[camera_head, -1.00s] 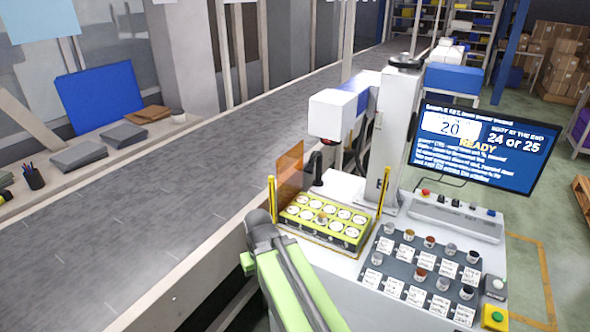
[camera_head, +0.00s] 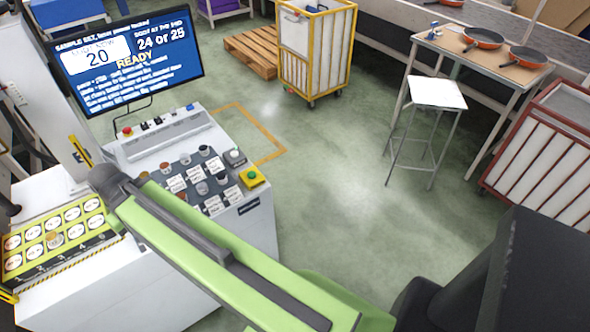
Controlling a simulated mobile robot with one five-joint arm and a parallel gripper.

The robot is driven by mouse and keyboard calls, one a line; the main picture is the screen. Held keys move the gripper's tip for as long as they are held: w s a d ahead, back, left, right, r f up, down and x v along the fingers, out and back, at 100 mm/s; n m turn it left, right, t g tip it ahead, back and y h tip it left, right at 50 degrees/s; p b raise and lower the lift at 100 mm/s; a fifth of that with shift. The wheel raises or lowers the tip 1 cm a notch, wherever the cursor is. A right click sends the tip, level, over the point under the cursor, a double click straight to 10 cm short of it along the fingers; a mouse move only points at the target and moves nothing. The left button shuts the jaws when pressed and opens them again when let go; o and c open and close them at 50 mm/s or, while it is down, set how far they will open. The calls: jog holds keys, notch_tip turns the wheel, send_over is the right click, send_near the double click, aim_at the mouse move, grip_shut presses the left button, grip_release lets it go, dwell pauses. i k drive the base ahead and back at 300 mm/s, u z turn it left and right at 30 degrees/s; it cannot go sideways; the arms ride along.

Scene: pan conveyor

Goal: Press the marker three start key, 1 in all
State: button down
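A yellow box with a green button (camera_head: 252,177) sits at the right front corner of the white control console (camera_head: 255,225). A grey box with a pale round top (camera_head: 235,157) is just behind it. A dark panel with several knobs and white labels (camera_head: 198,180) lies to the left, partly behind my arm. A yellow panel with round white discs and numbers (camera_head: 52,238) is at the far left. I cannot tell which part is the marker three start key. My green arm crosses the console's front; my gripper's fingertips are not visible.
A yellow-framed cart (camera_head: 315,50), a pallet (camera_head: 252,52), a white stool (camera_head: 437,93) and a table with pans (camera_head: 490,60) stand beyond open floor.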

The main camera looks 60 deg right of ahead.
aim_at(252, 175)
jog(key=z, duration=0.85)
jog(key=k, duration=0.55)
jog(key=z, duration=0.3)
jog(key=i, duration=0.55)
jog(key=z, duration=0.05)
